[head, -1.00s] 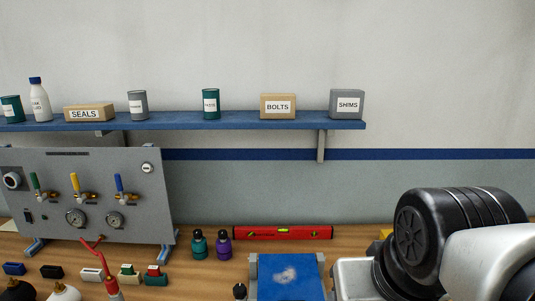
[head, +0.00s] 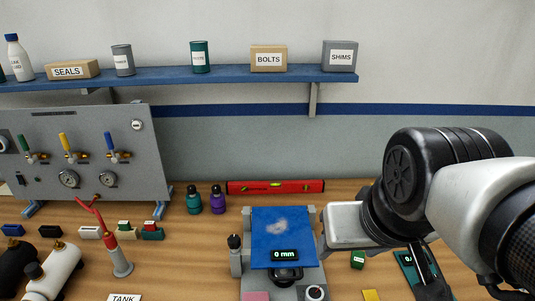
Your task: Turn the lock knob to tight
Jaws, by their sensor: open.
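A test fixture with a blue seat pad (head: 280,232) and a grey frame stands on the bench at bottom centre in the head view. A small display on it reads 0 mm. A black knob (head: 235,241) stands upright at the fixture's left side. I cannot tell which is the lock knob. My gripper (head: 458,290) is at the lower right, apart from the fixture, partly cut off by the frame edge, open, with nothing visible in it.
A gauge panel (head: 85,150) stands at the left. A red-topped stand (head: 118,255) and tanks (head: 62,270) are at left. A dark device with a screen (head: 408,262) is near my gripper.

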